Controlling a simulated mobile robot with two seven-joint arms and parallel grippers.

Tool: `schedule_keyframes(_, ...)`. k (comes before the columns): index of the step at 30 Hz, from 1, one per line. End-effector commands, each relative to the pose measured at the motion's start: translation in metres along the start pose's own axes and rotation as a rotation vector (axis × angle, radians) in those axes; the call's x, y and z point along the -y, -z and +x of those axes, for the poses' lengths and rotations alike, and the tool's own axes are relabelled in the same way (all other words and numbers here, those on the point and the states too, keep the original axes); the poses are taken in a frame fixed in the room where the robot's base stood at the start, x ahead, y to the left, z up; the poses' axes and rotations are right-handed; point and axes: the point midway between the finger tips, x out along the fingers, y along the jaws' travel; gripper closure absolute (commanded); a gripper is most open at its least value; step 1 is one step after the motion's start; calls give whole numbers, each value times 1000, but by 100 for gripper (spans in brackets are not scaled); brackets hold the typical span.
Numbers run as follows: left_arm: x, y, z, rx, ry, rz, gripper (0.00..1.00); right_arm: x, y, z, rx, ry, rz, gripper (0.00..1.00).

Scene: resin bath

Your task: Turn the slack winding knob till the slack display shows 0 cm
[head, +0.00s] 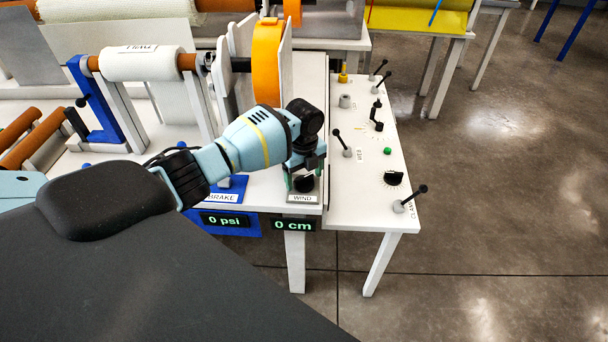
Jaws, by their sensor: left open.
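The slack winding knob (304,184) is a black knob on a small base labelled WIND, near the front right of the white machine table. My left gripper (303,172) is directly above the knob, pointing down, and its fingers partly hide it. The gripper is open; I cannot tell whether a finger touches the knob. The slack display (293,225) hangs on the table's front edge below the knob and reads 0 cm in green. My right gripper is not in view.
A pressure display (223,220) beside it reads 0 psi, under a BRAKE label (222,197). An orange disc (267,62) and a white roll (142,63) stand behind.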

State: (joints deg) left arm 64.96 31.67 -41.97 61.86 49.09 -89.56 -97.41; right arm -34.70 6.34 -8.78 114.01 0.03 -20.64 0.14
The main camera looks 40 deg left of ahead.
Motion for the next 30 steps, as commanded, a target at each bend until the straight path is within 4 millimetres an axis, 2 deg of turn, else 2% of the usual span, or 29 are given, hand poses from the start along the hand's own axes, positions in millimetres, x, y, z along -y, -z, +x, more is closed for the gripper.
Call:
schedule_keyframes(5,0,0,-6,1,1,0,24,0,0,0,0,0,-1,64)
schedule_keyframes(11,1,-1,-36,2,4,1,24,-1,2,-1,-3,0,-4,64)
schedule_keyframes(18,-21,29,-42,2,2,3,24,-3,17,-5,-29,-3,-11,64)
schedule_keyframes(30,-62,85,-47,1,2,4,24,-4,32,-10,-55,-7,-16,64)
